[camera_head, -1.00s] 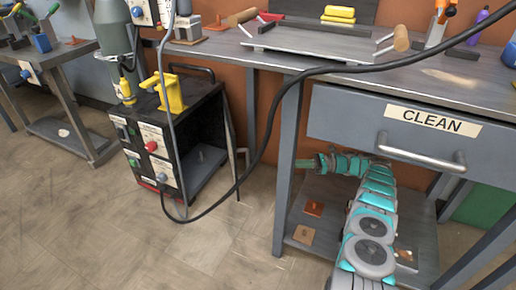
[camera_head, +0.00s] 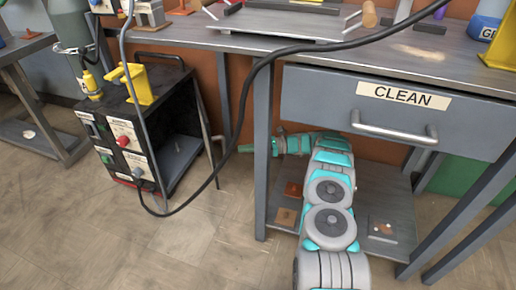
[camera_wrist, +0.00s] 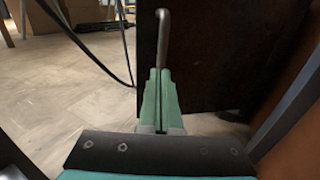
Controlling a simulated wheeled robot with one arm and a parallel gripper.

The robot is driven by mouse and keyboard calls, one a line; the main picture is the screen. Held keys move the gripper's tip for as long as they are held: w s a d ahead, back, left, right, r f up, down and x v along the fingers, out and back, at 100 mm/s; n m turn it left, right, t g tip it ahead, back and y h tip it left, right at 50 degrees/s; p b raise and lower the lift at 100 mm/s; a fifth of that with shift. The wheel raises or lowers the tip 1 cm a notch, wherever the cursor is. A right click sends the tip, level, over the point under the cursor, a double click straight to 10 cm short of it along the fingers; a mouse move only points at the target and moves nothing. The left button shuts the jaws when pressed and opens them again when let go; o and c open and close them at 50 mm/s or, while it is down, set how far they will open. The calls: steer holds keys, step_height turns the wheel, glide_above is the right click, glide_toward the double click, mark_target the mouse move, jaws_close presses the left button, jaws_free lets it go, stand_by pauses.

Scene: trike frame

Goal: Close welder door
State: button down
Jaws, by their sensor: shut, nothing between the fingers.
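The welder (camera_head: 125,160) is a black box on the floor at the left of the head view, with its right side open onto a shelf inside. Its door (camera_head: 205,125) appears as a thin dark panel, nearly edge-on, swung out at the right. In the wrist view the door (camera_wrist: 225,60) looks like a broad dark panel, with a bent metal handle (camera_wrist: 164,30) in front of it. My gripper (camera_head: 243,149) reaches left under the bench, a little right of the door. In the wrist view my gripper (camera_wrist: 160,73) is shut and empty, its tips near the handle; contact is unclear.
The workbench (camera_head: 262,160) stands over my arm, with a drawer marked CLEAN (camera_head: 400,105) and a low shelf (camera_head: 390,220). Its front leg is close to my gripper. A black cable (camera_head: 235,150) hangs in front of the welder. The floor at front left is clear.

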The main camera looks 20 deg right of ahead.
mark_target(225, 151)
steer(key=shift+w+a, duration=0.2)
steer(key=shift+a, duration=0.85)
steer(key=shift+w+a, duration=0.15)
steer(key=shift+a, duration=0.85)
steer(key=shift+a, duration=0.1)
steer(key=shift+s+a+r+m+t, duration=0.15)
steer(key=shift+a+m+t, duration=0.35)
steer(key=shift+a+t, duration=0.55)
steer(key=a, duration=1)
steer(key=shift+s+h, duration=0.3)
steer(key=shift+h, duration=0.1)
